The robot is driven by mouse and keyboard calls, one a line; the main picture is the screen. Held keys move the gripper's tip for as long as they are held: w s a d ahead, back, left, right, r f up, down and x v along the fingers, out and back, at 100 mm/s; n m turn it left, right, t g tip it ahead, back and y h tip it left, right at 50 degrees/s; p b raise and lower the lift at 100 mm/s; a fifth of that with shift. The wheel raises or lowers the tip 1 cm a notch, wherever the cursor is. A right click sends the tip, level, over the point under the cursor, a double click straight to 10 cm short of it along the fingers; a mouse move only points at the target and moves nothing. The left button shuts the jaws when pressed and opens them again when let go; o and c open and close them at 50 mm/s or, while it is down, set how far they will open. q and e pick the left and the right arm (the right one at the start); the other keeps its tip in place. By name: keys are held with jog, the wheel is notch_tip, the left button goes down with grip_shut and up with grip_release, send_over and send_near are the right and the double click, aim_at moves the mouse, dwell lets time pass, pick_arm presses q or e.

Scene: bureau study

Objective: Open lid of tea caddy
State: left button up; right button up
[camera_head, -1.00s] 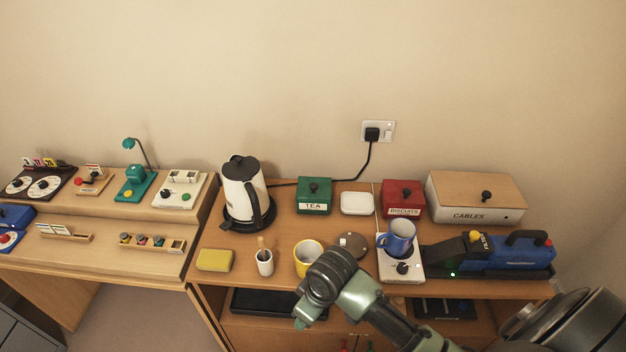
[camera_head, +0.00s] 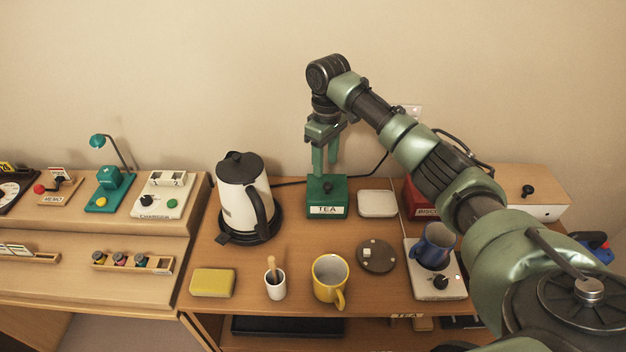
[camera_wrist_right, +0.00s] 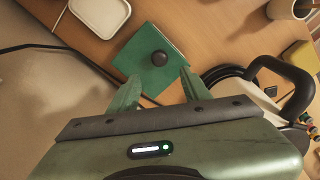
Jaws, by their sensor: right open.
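The tea caddy (camera_head: 326,198) is a green box with a white TEA label, on the wooden counter against the wall. Its lid is shut and has a dark round knob; the knob (camera_wrist_right: 159,58) shows clearly in the right wrist view. My right gripper (camera_head: 326,172) points down over the caddy, its fingers close above the lid around the knob's position. In the right wrist view its two green fingers (camera_wrist_right: 158,88) are apart with nothing between them, and the knob lies just beyond the tips. My left gripper is not in view.
The black and white kettle (camera_head: 243,195) stands left of the caddy, and a white dish (camera_head: 377,204) right of it. A red box (camera_head: 420,203) is partly behind my arm. A yellow mug (camera_head: 329,279) and a round brown disc (camera_head: 376,256) lie in front.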

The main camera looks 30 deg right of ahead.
aim_at(327, 183)
jog(key=shift+s+d+f, duration=0.1)
jog(key=shift+d+f, duration=0.05)
jog(key=shift+f, duration=0.05)
jog(key=f, duration=0.1)
jog(key=s+f+p, duration=0.1)
jog(key=f, duration=0.1)
jog(key=shift+s+f, duration=0.15)
jog(key=shift+s, duration=0.05)
jog(key=shift+w+f, duration=0.2)
jog(key=shift+f, duration=0.45)
jog(key=shift+w+f, duration=0.15)
jog(key=shift+f, duration=0.45)
jog(key=shift+f+p, duration=0.3)
jog(key=shift+f, duration=0.05)
grip_shut()
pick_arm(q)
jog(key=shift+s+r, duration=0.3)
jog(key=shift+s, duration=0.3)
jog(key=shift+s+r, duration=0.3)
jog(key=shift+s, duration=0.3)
